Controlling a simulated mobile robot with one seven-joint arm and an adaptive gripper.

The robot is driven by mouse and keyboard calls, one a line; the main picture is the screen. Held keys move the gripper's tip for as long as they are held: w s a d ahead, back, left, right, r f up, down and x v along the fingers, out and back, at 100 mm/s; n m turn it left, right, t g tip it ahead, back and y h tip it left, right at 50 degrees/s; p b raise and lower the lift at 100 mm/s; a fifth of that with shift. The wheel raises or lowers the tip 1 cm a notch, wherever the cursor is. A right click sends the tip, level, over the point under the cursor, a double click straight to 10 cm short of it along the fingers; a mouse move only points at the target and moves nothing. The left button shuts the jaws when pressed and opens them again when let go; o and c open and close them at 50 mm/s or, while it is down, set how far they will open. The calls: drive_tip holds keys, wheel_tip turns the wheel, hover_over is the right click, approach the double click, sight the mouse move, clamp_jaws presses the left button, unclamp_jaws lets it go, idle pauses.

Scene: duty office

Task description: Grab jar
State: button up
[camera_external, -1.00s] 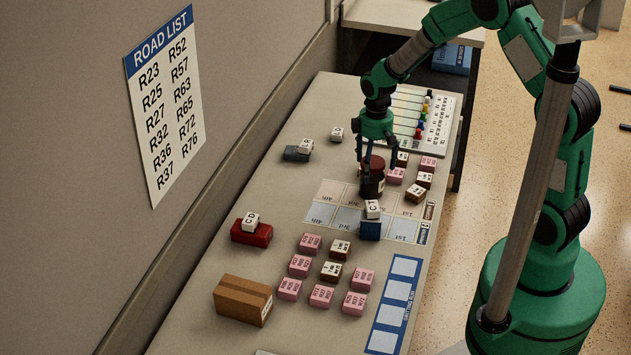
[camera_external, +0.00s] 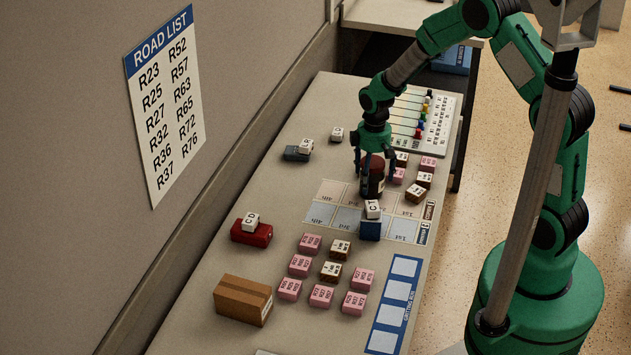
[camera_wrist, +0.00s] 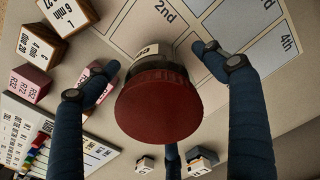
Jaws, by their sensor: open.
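The jar (camera_external: 373,182) is dark with a red-brown lid and a pale label. It stands upright on the long table, at the edge of the printed grid sheet. In the wrist view the jar's red lid (camera_wrist: 158,105) fills the middle. My gripper (camera_external: 375,168) is right above the jar, pointing down. In the wrist view my gripper's fingers (camera_wrist: 160,75) are spread, two on either side of the jar and one behind it. I see gaps between the fingers and the jar, so it is not gripped. The jar's lower body is partly hidden by its lid in the wrist view.
A blue block (camera_external: 370,230) with a white cube stands just in front of the jar. Pink and brown blocks (camera_external: 417,193) lie close to its right. A board with coloured pegs (camera_external: 440,115) is behind. The table left of the jar is mostly clear.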

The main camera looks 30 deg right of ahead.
sight(374, 162)
drive_tip(key=c, duration=1.7)
drive_tip(key=shift+r, duration=0.1)
drive_tip(key=shift+r, duration=0.55)
drive_tip(key=r, duration=0.1)
drive_tip(key=r+p, duration=0.1)
drive_tip(key=shift+s+r, duration=0.25)
drive_tip(key=shift+r, duration=0.05)
drive_tip(key=s+d+r+p, duration=0.1)
drive_tip(key=s+d+p, duration=0.1)
drive_tip(key=s, duration=1.3)
drive_tip(key=shift+d+p, duration=0.3)
drive_tip(key=shift+d, duration=0.25)
drive_tip(key=shift+s, duration=0.1)
